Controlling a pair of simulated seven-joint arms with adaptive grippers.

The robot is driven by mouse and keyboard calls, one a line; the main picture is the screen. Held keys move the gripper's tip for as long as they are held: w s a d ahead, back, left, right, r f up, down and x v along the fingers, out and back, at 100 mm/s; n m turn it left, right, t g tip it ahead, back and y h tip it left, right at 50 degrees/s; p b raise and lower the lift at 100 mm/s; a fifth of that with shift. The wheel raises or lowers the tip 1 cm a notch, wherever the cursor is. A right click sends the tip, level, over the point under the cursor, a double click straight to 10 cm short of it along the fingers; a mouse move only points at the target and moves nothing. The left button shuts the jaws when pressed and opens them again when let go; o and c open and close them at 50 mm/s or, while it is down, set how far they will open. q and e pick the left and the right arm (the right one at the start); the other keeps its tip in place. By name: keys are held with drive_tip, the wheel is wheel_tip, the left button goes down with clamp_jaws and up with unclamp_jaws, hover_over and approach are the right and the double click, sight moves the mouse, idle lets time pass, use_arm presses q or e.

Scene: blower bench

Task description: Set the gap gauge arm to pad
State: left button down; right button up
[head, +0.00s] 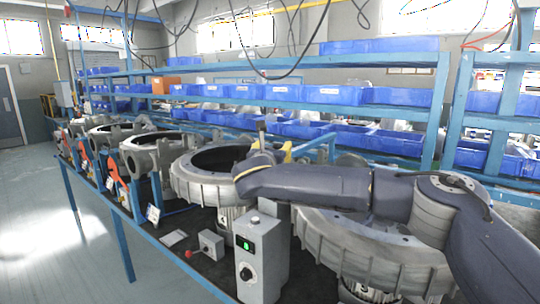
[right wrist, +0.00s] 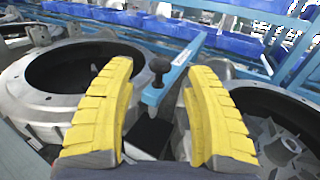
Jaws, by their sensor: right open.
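In the right wrist view, a light-blue bar (right wrist: 178,72), which looks like the gauge arm, slants from upper right to lower left and carries an upright black knob (right wrist: 159,68). A flat black patch (right wrist: 150,134), possibly the pad, lies below the bar's near end. My right gripper (right wrist: 158,78) is open, its two yellow fingers on either side of the knob, with gaps visible. In the head view my right gripper (head: 272,150) is above the bench between two round blower housings, and its fingers are partly hidden by its own wrist. My left gripper is in neither view.
A ribbed blower housing (head: 205,186) stands left of my right gripper and another (head: 375,255) lies under my right arm. A grey control box (head: 259,262) with a green display stands in front. Blue bins (head: 335,95) fill the racks behind. A small switch box (head: 210,244) sits nearby.

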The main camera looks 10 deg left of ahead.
drive_tip(key=s, duration=0.6)
drive_tip(key=shift+s, duration=0.2)
